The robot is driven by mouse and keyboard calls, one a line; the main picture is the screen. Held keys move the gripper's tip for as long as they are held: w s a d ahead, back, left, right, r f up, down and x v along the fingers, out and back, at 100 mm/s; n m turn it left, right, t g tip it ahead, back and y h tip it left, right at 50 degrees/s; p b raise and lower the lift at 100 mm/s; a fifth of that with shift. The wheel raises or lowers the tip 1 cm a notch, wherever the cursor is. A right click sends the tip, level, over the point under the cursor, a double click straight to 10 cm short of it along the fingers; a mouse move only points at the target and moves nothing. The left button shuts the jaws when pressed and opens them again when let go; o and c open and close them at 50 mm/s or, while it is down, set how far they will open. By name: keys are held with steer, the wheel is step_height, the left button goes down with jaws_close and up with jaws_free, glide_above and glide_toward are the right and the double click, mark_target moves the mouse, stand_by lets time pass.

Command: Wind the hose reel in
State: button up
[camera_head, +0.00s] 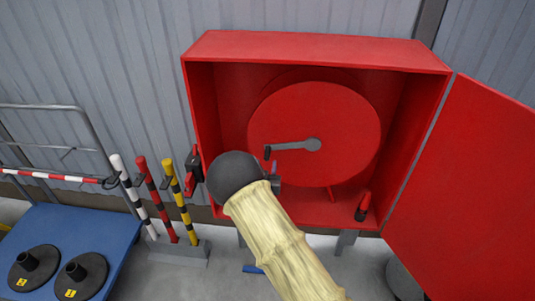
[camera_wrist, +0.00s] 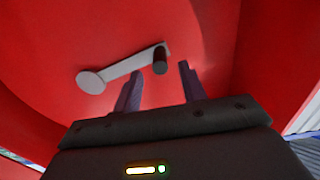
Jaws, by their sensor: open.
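The red hose reel (camera_head: 345,115) is a round disc inside an open red cabinet (camera_head: 315,49). A grey crank arm (camera_head: 290,146) runs from the reel's hub (camera_head: 313,144) to the left and ends in a short dark handle (camera_head: 267,153). In the wrist view the crank arm (camera_wrist: 125,66) and dark handle (camera_wrist: 160,60) lie just beyond my gripper (camera_wrist: 158,83). Its two fingers are apart, with the handle seen between and past their tips, and nothing held. In the head view my arm's dark wrist hides most of the gripper, below the handle.
The cabinet door (camera_head: 470,190) stands open to the right. A red nozzle (camera_head: 363,206) is at the cabinet's lower right. Striped posts (camera_head: 178,200) stand left of the cabinet, beside a blue platform cart (camera_head: 100,225) bearing black bases.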

mark_target(267, 159)
steer(key=w+p, duration=0.1)
steer(key=w, duration=0.4)
steer(key=shift+d, duration=0.15)
steer(key=shift+w+a, duration=0.3)
steer(key=shift+w+d, duration=0.1)
steer(key=shift+d, duration=0.3)
steer(key=shift+a, duration=0.1)
jaws_close()
